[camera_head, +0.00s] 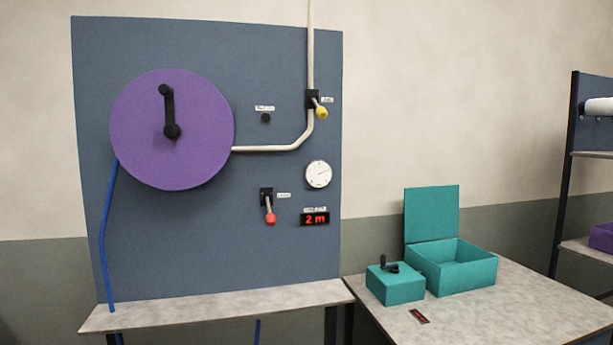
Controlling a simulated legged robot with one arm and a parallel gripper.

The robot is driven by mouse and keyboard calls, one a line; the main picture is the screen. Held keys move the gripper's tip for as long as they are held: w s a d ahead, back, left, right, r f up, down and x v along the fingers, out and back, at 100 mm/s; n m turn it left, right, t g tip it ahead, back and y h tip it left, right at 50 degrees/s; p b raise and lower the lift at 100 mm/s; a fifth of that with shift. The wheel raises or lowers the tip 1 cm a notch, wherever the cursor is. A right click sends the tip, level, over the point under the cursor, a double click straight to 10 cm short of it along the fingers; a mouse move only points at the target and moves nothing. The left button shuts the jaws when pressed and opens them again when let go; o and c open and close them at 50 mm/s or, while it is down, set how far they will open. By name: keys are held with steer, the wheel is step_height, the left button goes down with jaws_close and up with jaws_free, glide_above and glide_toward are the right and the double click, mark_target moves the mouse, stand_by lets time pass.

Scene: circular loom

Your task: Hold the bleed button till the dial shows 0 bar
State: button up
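A small dark round button (266,118) sits on the blue-grey panel (270,240), under a small white label (265,108) too small to read. It may be the bleed button. A round white dial (318,174) is on the panel's right side. Its thin needle points to the right and slightly up; the scale is too small to read. My gripper is not in view, and nothing touches the button or the dial.
A purple disc (190,150) with a black crank is at the panel's left. A yellow-tipped lever (321,112), a red-tipped lever (270,216) and a red "2 m" display (315,219) surround the dial. A teal open box (462,268) stands on the right table (500,315).

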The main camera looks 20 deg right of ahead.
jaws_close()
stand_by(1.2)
